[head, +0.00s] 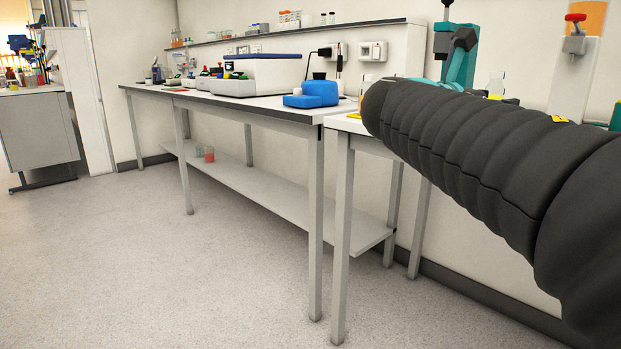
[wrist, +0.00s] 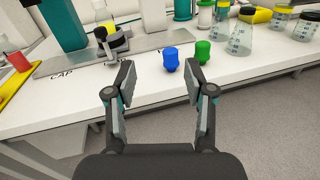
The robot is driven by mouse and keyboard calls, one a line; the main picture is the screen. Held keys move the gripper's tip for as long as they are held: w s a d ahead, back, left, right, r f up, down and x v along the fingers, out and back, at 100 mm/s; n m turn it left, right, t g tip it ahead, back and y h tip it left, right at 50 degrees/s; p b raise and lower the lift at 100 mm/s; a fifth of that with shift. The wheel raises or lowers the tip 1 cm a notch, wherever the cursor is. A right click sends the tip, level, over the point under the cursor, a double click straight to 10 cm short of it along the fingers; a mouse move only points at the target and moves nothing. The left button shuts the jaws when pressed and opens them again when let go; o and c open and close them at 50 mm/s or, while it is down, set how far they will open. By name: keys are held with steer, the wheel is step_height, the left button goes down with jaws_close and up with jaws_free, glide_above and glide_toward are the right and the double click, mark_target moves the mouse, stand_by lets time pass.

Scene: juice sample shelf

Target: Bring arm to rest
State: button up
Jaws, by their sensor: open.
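My arm (head: 480,165) in its dark ribbed cover reaches across the right side of the head view and hides part of the bench there. In the wrist view my gripper (wrist: 160,85) is open, its two fingers apart with nothing between them. It is over the front edge of a white bench (wrist: 145,90). A blue-capped item (wrist: 171,60) and a green-capped item (wrist: 203,52) stand on the bench beyond the fingertips, apart from them. The gripper itself is hidden or out of frame in the head view.
A metal plate marked CAP (wrist: 75,68) holds a clamp-like device (wrist: 110,40). In the head view, a long bench (head: 270,105) lines the wall; the floor (head: 150,270) is clear.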

steer(key=s+a+f+m+g+y, duration=0.1)
steer(key=s+a+f+m+y, duration=0.2)
steer(key=f+m, duration=0.5)
steer(key=s+a+f+m+g+y, duration=0.1)
steer(key=a+f+m+y, duration=0.3)
steer(key=f, duration=0.8)
steer(key=s+a+f+m+y+p, duration=0.2)
steer(key=s+a+f+m+y, duration=0.1)
steer(key=s, duration=0.6)
steer(key=s+a+f+m+g+y+p, duration=0.1)
steer(key=s+a+f+m+y+p, duration=0.2)
steer(key=s+f+m+y, duration=0.2)
steer(key=shift+s+a+f+m+y, duration=0.35)
steer(key=shift+s+f+m, duration=1.3)
steer(key=shift+s, duration=0.6)
